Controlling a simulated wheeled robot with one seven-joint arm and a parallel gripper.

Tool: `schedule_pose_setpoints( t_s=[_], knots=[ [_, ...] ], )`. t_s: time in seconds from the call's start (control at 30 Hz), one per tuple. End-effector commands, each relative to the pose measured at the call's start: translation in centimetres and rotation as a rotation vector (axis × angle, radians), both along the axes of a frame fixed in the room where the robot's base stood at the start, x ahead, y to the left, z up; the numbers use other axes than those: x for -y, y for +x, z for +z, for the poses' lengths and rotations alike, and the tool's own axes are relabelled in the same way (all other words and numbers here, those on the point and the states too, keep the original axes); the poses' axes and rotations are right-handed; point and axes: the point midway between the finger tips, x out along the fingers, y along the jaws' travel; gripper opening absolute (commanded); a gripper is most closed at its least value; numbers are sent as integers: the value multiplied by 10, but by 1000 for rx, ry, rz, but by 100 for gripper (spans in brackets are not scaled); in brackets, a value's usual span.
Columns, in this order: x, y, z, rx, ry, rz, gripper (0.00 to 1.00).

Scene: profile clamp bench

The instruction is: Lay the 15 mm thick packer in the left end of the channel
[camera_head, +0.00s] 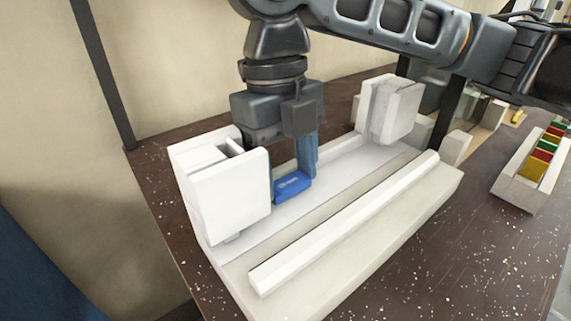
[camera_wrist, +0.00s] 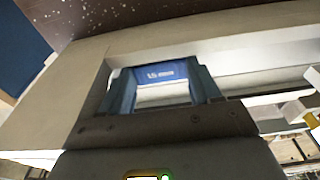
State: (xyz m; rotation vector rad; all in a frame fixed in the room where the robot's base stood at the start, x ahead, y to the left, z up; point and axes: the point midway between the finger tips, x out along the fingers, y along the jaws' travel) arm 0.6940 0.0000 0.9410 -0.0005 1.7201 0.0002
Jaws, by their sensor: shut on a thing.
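The blue packer (camera_head: 292,187) has a white marking, which in the wrist view (camera_wrist: 160,73) looks like "15" followed by smaller lettering. My gripper (camera_wrist: 163,87) is shut on the packer, with a blue-grey finger on each side. In the head view one finger (camera_head: 308,155) shows plainly and the other is mostly hidden behind the left white block. The packer is low over the left end of the pale channel (camera_head: 335,182), just right of that block. I cannot tell whether it touches the channel floor.
A tall white block (camera_head: 225,192) stands at the channel's left end and another (camera_head: 393,110) at its right end. A long white bar (camera_head: 345,225) lies along the front of the fixture. A tray (camera_head: 515,185) of coloured pieces sits at the right.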

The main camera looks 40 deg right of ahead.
Motion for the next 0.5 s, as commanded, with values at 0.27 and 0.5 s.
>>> schedule_pose_setpoints(
  t_s=[0.27, 0.5],
  knots=[
    [0, 0, -4, 0, 0, 0, 34],
    [0, 0, -4, 0, 0, 0, 81]
  ],
)
